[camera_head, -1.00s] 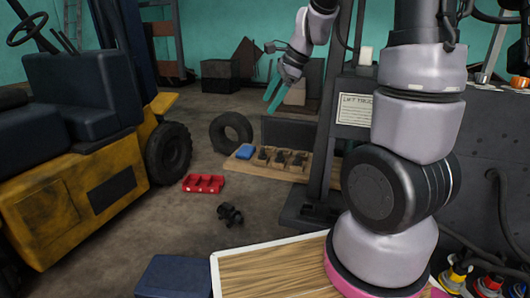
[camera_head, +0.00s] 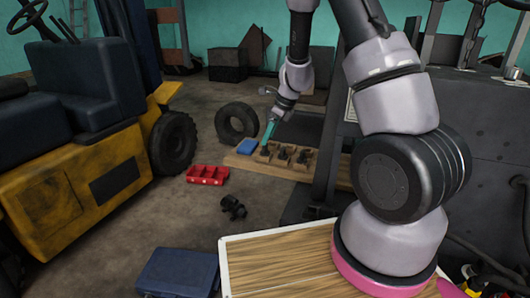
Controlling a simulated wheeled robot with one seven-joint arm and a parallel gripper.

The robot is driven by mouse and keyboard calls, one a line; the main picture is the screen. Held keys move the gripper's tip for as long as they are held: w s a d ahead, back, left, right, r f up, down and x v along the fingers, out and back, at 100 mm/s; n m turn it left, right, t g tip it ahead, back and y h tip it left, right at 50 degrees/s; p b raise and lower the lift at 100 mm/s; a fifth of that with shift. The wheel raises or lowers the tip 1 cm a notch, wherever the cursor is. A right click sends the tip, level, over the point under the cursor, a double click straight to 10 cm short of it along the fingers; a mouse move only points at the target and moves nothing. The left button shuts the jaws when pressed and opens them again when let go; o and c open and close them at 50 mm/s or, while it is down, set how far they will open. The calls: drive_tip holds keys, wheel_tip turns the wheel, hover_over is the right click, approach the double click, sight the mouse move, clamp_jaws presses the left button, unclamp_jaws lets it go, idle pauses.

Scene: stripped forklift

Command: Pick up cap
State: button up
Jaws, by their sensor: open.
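My gripper (camera_head: 267,138), with teal fingers, points down over the left part of a low wooden board (camera_head: 236,161) on the floor. Its fingers overlap in this view, and I see nothing held between them. Several small dark parts (camera_head: 283,153) stand in a row on the board, and the fingertips are above or just at the leftmost of them. Contact cannot be told. No thing can be clearly made out as the cap; the dark parts are too small to identify.
A blue block (camera_head: 246,146) sits at the board's left end. A red tray (camera_head: 208,174), a black object (camera_head: 233,208) and a dark blue case (camera_head: 179,272) are on the floor. A tire (camera_head: 237,122) stands behind the board. The yellow forklift (camera_head: 75,190) fills the left.

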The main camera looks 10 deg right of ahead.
sight(265, 152)
drive_tip(key=x, duration=0.4)
drive_tip(key=shift+s+a+f, duration=0.1)
drive_tip(key=shift+s+f, duration=0.05)
drive_tip(key=shift+f, duration=0.25)
clamp_jaws()
drive_tip(key=shift+r, duration=0.1)
